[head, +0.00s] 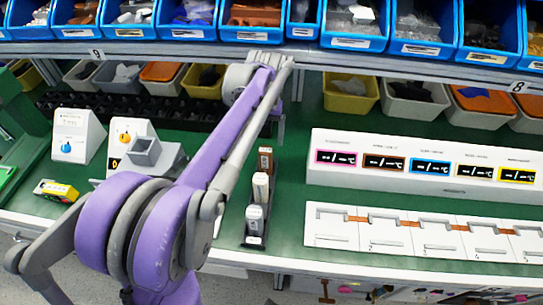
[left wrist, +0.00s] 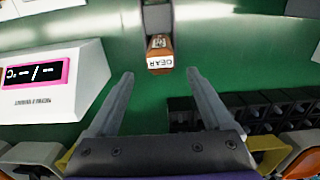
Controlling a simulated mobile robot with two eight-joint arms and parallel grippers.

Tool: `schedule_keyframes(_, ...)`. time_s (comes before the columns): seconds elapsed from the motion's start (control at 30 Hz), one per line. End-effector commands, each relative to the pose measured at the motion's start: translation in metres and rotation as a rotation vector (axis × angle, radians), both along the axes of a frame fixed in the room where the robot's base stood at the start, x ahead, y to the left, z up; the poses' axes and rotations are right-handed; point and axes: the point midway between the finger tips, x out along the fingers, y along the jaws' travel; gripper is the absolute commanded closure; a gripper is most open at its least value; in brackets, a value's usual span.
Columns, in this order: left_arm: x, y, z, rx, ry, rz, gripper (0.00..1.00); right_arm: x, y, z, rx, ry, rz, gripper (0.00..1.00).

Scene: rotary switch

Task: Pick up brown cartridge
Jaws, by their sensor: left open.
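The brown cartridge (head: 265,160) stands at the far end of a dark narrow rack (head: 254,240) on the green bench, behind two white cartridges (head: 260,187). In the left wrist view the brown cartridge (left wrist: 160,54), with a white label reading GEAR, lies just beyond the fingertips, roughly centred between them. My left gripper (left wrist: 160,73) is open and empty, its two grey fingers apart and not touching the cartridge. In the head view my left arm reaches over the bench and hides most of the gripper. My right gripper is not in view.
White dial units (head: 78,135) stand to the left. A row of black bins (head: 130,110) and shelves of blue bins (head: 355,22) line the back. Green bench surface lies bare around the rack.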

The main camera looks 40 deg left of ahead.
Motion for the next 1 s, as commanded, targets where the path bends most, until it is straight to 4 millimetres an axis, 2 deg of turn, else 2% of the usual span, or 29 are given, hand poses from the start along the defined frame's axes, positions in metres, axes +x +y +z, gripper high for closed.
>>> schedule_keyframes(0.1,0.000,0.000,-0.021,0.000,0.000,0.000,0.15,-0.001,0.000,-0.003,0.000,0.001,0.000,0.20)
schedule_keyframes(0.37,-0.001,-0.001,-0.043,0.000,0.000,-0.001,0.15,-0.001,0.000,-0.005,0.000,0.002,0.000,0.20)
schedule_keyframes(0.63,-0.002,-0.003,-0.081,0.000,0.000,0.000,0.15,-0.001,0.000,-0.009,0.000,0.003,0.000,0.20)
schedule_keyframes(0.93,-0.002,-0.003,-0.088,0.000,-0.001,-0.001,0.15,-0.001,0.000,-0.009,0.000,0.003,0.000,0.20)
schedule_keyframes(0.97,-0.002,-0.003,-0.088,0.000,-0.001,-0.001,0.17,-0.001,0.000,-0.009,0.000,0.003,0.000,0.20)
schedule_keyframes(1.0,-0.002,-0.003,-0.088,0.000,-0.001,-0.001,0.24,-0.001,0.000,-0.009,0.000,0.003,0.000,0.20)
